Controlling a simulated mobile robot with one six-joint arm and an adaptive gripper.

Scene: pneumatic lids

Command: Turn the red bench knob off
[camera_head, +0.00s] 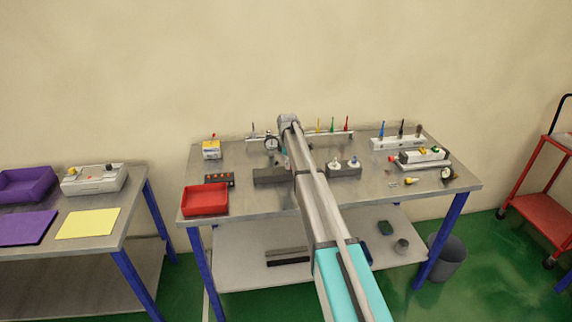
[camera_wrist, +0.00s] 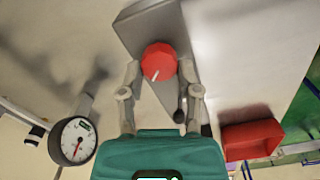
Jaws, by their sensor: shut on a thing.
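The red bench knob (camera_wrist: 159,58) shows in the wrist view, on top of a long grey block (camera_wrist: 150,22). A short white pointer line on it runs toward its lower left edge. My gripper (camera_wrist: 158,68) has one finger on each side of the knob and is shut on it. In the head view my arm reaches over the bench and hides the knob and the fingers. A grey block (camera_head: 270,177) shows there just left of my arm.
A round dial gauge (camera_wrist: 73,141) stands close to the left of my gripper in the wrist view. A red tray (camera_wrist: 251,139) lies to the right. In the head view, a grey block with small knobs (camera_head: 344,171) sits right of my arm, and bottle racks (camera_head: 398,143) stand farther right.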

